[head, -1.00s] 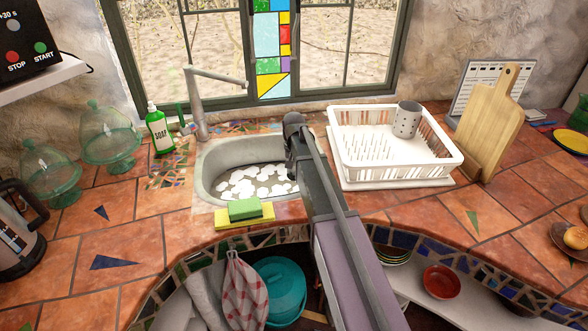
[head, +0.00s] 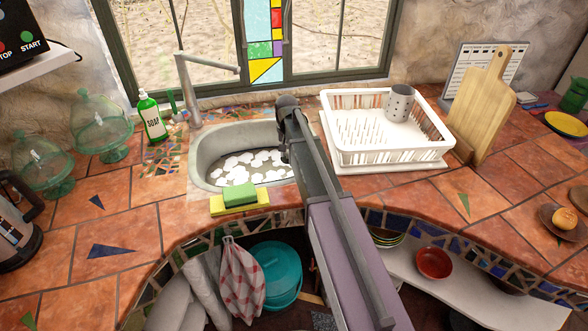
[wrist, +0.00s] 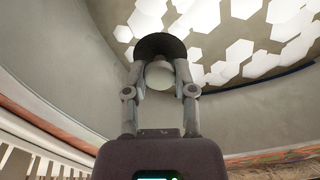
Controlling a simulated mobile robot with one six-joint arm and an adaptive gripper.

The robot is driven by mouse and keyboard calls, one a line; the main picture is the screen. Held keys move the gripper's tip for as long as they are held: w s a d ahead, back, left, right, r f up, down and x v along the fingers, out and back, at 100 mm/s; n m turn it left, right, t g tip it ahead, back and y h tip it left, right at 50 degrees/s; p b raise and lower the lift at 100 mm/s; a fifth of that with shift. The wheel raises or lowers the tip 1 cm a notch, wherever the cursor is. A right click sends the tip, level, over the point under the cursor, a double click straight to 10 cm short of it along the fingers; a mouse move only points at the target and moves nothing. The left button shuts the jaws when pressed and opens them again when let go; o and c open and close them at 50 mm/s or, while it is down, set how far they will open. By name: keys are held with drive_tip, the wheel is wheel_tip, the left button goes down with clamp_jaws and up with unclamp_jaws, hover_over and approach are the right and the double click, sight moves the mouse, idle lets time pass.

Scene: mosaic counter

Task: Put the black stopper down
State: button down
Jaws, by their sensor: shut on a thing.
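The black stopper (wrist: 160,45) shows in the wrist view as a dark rounded cap between the fingertips of my gripper (wrist: 160,68). The gripper is shut on it. A pale round shape sits just below the dark cap, between the fingers; I cannot tell what it is. The grey sink basin (head: 203,160) has white hexagonal patches (head: 240,172) on its bottom. In the head view my arm reaches to the sink's right side and hides the stopper and much of the gripper. The wrist view shows the basin wall close behind the fingers.
A white dish rack (head: 390,155) with a grey cup (head: 400,103) stands right of the sink. A sponge (head: 240,194) lies at the front rim. The faucet (head: 187,90) and soap bottle (head: 152,118) are at the back left. Tiled counter (head: 120,210) is clear at front left.

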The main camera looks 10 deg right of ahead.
sight(288, 151)
wheel_tip(288, 151, up, 20)
drive_tip(key=p, duration=2)
drive_tip(key=shift+r, duration=0.15)
